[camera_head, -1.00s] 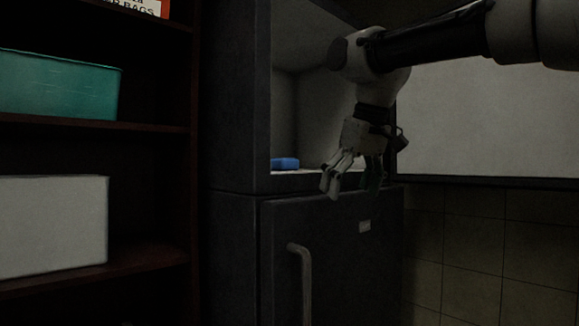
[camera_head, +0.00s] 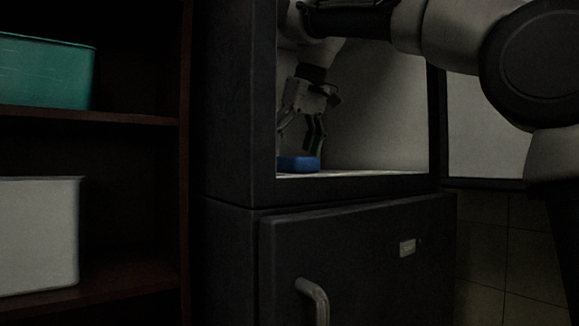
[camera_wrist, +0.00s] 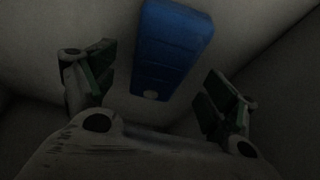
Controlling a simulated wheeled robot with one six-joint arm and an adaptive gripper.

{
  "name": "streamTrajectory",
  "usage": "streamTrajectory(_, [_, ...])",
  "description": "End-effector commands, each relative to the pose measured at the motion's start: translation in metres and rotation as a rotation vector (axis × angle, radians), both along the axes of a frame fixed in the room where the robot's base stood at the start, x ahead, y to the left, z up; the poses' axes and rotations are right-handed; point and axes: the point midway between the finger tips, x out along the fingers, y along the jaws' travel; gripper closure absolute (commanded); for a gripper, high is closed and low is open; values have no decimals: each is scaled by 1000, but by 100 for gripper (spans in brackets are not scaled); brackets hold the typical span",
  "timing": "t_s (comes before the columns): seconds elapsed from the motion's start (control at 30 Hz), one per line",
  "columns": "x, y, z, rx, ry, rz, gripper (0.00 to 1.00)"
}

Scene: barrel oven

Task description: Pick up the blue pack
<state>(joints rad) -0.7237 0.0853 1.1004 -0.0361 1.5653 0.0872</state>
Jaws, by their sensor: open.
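The blue pack (camera_head: 299,164) lies on the pale floor of an open compartment in a dark cabinet, close to the compartment's left edge. My gripper (camera_head: 300,148) is inside the compartment, pointing down, just above the pack. In the wrist view the pack (camera_wrist: 172,48) is a long blue block with a small pale round spot at its near end. It shows at the top middle, beyond and between the fingers of my open gripper (camera_wrist: 156,90). The fingers are apart, with nothing between their pads. I cannot tell the exact height left above the pack.
The dark cabinet's frame (camera_head: 240,110) borders the compartment on the left. Below is a closed door with a handle (camera_head: 315,298). A shelf at the left holds a teal bin (camera_head: 45,72) and a white bin (camera_head: 38,235). The compartment floor right of the pack is clear.

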Motion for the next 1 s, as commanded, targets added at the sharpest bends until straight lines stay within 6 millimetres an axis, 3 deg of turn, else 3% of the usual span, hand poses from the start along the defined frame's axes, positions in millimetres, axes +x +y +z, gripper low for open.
streamTrajectory(0.2, [8, 6, -26, 0, 1, -1, 14])
streamTrajectory(0.47, [10, 7, -28, 1, -1, -1, 16])
streamTrajectory(0.77, [9, 7, -28, 1, -1, -1, 71])
streamTrajectory(1.0, [9, 6, -28, 1, -1, -1, 73])
